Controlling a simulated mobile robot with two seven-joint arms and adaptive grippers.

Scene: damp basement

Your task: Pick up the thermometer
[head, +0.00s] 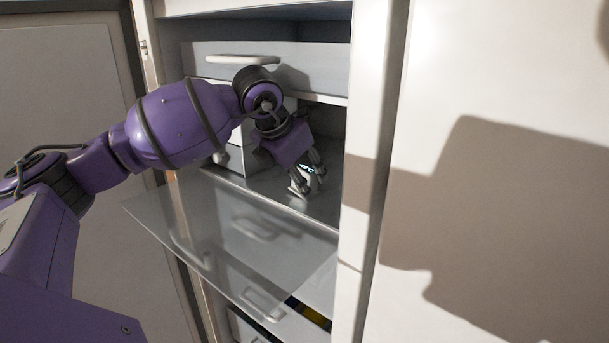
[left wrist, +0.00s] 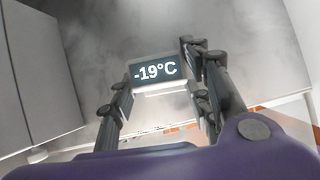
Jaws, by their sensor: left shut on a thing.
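The thermometer (left wrist: 156,70) is a small white device with a dark display that reads -19°C in the left wrist view. In the head view the thermometer (head: 309,171) shows as a small pale device with a lit display, in a compartment of the white cabinet. My left gripper (left wrist: 160,95) has a finger on each side of the thermometer and is shut on it. In the head view my left gripper (head: 303,180) reaches down into the compartment, at the shelf surface. I cannot tell whether the thermometer touches the shelf. My right gripper is not in view.
A translucent flap (head: 230,235) hangs open below the compartment. A white drawer box (head: 236,158) stands left of the gripper. A drawer front with a handle (head: 243,60) is above. The cabinet's right post (head: 365,130) stands close to the gripper's right.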

